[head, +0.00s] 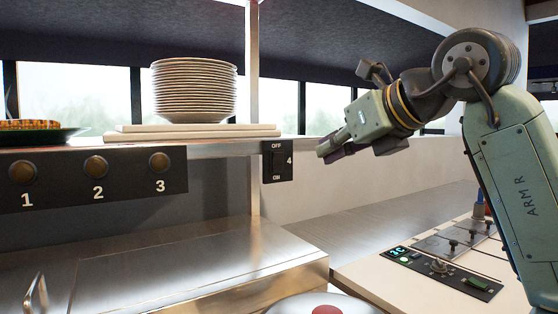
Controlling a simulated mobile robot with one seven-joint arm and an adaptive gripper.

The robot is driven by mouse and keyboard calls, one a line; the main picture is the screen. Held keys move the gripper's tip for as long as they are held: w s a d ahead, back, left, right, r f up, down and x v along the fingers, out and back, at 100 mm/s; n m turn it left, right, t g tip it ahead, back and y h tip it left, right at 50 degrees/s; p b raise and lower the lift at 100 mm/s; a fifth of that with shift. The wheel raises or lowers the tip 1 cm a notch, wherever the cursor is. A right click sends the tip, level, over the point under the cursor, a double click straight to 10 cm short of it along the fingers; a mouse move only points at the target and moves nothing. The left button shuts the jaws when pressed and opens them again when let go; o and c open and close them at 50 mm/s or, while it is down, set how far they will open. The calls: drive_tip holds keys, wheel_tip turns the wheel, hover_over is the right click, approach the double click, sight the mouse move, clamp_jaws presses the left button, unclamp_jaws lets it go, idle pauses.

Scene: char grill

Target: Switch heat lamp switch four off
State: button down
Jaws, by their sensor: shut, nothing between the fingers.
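Heat lamp switch four (277,162) is a black rocker on a dark plate below the shelf edge, right of the metal post. The plate reads OFF at the top, ON at the bottom and 4 at its right. I cannot tell which way the rocker is tipped. My gripper (322,152) is shut and empty. In the picture it is to the right of the switch plate, at about its height, pointing left, with a gap between them.
Round knobs 1, 2 and 3 (98,167) sit on a black panel at left. Above are a plate stack (194,90) on white boards (195,133) and a green plate of food (38,136). A steel post (253,184) stands beside the switch. A control panel counter (365,277) is at lower right.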

drive_tip(key=shift+s+d, duration=0.1)
drive_tip(key=shift+s, duration=0.05)
drive_tip(key=p, duration=0.3)
approach(275, 166)
wheel_tip(275, 166, down, 3)
drive_tip(key=w, duration=0.1)
drive_tip(key=shift+w+a+r+p, duration=0.1)
drive_tip(key=shift+w+a+p, duration=0.25)
drive_tip(key=shift+w+a, duration=0.4)
drive_tip(key=shift+w+a+r+p, duration=0.1)
drive_tip(key=shift+w+a+p, duration=0.35)
drive_tip(key=shift+w, duration=0.45)
drive_tip(key=shift+a, duration=0.25)
